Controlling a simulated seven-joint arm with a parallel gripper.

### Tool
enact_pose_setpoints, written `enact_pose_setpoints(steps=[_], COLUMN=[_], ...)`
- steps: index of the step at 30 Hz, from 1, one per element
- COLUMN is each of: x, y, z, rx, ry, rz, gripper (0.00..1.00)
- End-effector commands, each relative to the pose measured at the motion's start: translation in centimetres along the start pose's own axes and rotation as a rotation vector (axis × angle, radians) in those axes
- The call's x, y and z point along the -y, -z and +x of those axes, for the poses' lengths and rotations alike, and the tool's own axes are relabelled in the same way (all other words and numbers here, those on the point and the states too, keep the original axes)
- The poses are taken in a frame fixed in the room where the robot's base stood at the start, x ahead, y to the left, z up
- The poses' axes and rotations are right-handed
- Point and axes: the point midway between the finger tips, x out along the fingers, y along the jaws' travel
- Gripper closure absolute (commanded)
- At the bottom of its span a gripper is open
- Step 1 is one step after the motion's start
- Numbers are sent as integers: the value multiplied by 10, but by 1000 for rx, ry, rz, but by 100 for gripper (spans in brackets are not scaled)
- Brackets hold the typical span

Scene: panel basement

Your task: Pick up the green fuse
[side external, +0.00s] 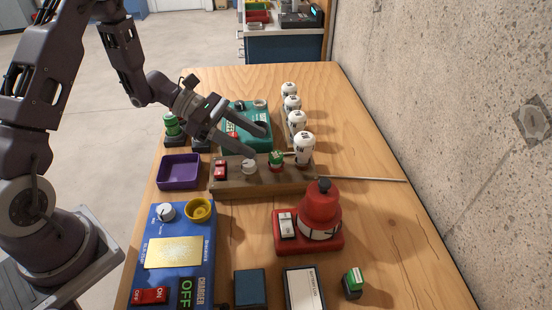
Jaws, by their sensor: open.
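My gripper (259,142) is open and empty, with its two dark fingers apart above the wooden board (225,182) and the front of the teal box (259,119). Several things are green, and I cannot tell for sure which is the fuse. A green cylinder (172,125) stands upright on a dark base at the back left, to the left of my gripper. A small green-topped block (276,157) sits on the wooden board, just right of and below the fingertips. Another small green-topped block (353,279) sits on the table at the front right, far from my gripper.
White bulb-like parts (304,147) stand in a row right of the gripper. A purple tray (180,172) is at left. A red device (320,215), blue charger (180,250) and dark blue block (250,288) stand in front. The table's right side (390,230) is mostly clear beside the wall.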

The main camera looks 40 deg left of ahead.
Motion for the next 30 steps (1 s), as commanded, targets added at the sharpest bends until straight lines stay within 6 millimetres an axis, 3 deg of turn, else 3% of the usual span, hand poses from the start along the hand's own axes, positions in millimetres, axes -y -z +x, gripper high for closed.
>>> enact_pose_setpoints(steps=[8,16,24,30], x=[3,2,2,2], y=[-1,-1,-1,-1], z=[50,55,55,55], rx=[-1,-2,-1,-1], ry=[7,4,4,4], rz=[5,5,5,5], gripper=[45,45,98,100])
